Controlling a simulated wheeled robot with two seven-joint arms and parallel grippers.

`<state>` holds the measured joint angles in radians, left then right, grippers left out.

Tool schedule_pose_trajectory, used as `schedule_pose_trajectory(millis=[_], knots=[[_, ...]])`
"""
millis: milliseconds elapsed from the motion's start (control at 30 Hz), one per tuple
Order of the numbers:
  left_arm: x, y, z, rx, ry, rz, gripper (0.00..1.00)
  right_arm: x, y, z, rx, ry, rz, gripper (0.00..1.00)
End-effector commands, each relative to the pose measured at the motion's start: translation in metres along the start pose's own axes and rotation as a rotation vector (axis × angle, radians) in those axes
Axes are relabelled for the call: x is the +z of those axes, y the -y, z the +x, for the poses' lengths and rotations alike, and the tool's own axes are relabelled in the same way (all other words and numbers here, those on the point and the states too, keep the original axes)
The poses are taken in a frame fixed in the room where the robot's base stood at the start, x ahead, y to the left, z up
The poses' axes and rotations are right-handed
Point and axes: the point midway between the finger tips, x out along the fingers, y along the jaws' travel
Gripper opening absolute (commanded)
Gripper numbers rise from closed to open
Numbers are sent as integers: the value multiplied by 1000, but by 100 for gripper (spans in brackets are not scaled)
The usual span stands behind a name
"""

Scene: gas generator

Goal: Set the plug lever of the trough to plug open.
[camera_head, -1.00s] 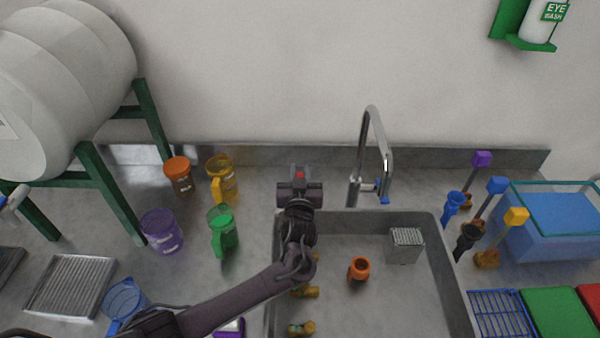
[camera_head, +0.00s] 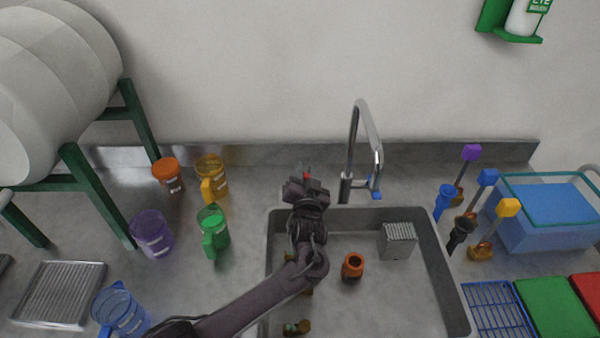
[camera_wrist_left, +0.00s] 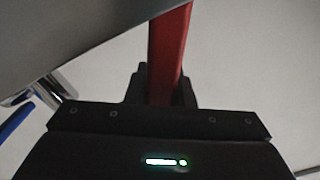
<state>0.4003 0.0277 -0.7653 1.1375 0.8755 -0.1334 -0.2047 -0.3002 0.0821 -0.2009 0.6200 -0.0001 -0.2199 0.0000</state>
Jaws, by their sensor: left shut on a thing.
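The trough (camera_head: 455,285) is a grey sunken basin in the counter. The plug lever shows as a small red piece (camera_head: 306,175) behind the trough's back left corner. In the left wrist view it is a long red bar (camera_wrist_left: 168,50) between the dark fingers. My left gripper (camera_head: 306,184) is shut on this lever, and its body hides most of it in the head view. My right gripper is not in view.
A tap (camera_head: 350,150) with a blue handle stands right of my left gripper. An orange piece (camera_head: 352,266) and a metal block (camera_head: 398,240) are in the trough. Green (camera_head: 213,230), yellow (camera_head: 212,178) and purple (camera_head: 152,233) jugs stand to the left.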

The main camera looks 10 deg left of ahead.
Motion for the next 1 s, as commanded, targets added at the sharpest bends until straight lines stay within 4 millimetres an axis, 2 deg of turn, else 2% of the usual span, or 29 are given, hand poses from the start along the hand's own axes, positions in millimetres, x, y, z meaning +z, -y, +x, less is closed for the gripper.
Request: schedule_pose_trajectory(millis=[333,767,800,933,1000], knots=[[0,-8,0,-1,-1,106,0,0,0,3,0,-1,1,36],[0,-8,0,-1,-1,113,0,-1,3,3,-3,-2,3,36],[0,-8,0,-1,-1,113,27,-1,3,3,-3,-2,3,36],[0,-8,0,-1,-1,113,44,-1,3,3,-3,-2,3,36],[0,-8,0,-1,-1,113,44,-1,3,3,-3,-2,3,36]])
